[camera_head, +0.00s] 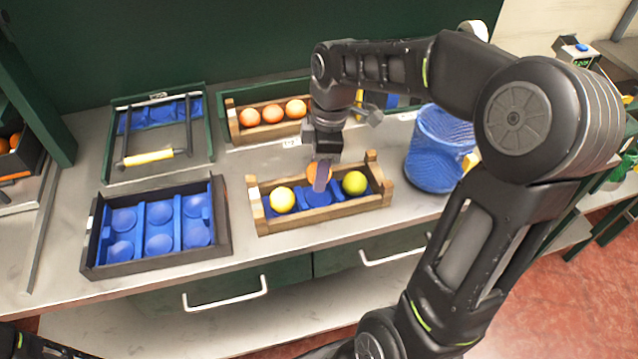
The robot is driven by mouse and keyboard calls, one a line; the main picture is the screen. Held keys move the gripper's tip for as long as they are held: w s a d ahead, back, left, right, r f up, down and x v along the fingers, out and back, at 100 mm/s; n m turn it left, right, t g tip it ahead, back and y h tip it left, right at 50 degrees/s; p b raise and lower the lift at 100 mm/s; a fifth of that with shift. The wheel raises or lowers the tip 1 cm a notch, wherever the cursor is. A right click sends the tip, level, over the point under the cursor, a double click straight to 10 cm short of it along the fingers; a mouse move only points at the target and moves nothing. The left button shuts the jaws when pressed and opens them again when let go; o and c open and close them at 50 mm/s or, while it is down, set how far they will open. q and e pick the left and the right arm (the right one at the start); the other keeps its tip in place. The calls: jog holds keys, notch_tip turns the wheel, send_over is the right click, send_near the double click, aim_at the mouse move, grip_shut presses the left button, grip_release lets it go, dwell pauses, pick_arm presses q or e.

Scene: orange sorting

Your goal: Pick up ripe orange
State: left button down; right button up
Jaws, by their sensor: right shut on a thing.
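My right gripper (322,176) points down over the middle of the front wooden crate (340,210). It is shut on an orange fruit (313,170), which is partly hidden behind the fingers. The fruit appears slightly above the crate's blue insert. A yellow fruit (282,199) lies in the crate's left place and a yellow-green fruit (354,183) in its right place. The blue cup between them (318,197) looks empty. A dark part of an arm shows at the bottom left corner, but my left gripper is not visible.
A black crate (160,266) with empty blue cups stands at the left front. Behind are a green tray (210,150) with a yellow-handled frame and a wooden crate (235,126) of orange fruits. A blue mesh basket (435,150) stands right of the front crate.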

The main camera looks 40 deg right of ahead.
jog(key=shift+r, duration=1.9)
jog(key=shift+f, duration=0.15)
